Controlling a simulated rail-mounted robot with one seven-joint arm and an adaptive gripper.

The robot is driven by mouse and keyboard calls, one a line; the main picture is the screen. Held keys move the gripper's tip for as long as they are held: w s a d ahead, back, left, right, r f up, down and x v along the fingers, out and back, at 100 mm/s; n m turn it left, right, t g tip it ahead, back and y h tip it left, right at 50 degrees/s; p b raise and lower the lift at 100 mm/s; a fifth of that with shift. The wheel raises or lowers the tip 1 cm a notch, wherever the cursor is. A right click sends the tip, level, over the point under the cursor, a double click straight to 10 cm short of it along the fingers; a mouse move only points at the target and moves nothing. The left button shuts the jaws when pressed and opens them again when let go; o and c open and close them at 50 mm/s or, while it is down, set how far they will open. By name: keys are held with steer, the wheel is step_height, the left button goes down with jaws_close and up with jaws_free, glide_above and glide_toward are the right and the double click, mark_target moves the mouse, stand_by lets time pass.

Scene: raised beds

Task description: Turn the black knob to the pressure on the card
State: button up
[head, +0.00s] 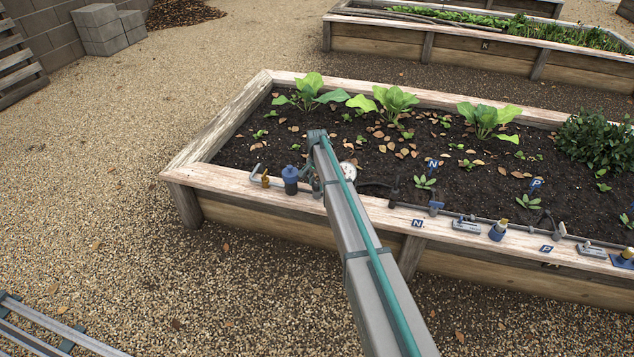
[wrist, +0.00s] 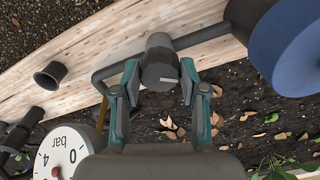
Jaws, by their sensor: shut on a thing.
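The black knob (wrist: 160,62), a dark grey cylinder with a white line on its end, sits on a pipe in the wrist view. In the head view the gauge (head: 348,171) stands beside my arm, too small to read. My arm hides the knob there. I cannot make out a card with a pressure.
A blue cylinder (head: 290,180) stands left of my arm on the wooden bed rim (head: 220,184); a large blue round part (wrist: 290,50) is close at right in the wrist view. Pipes and fittings (head: 497,230) line the rim rightward. Leafy plants (head: 395,102) grow behind.

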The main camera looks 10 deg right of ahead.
mark_target(317, 183)
steer(key=shift+m, duration=0.4)
steer(key=o, duration=1.1)
steer(key=shift+o, duration=0.2)
step_height(317, 183, up, 12)
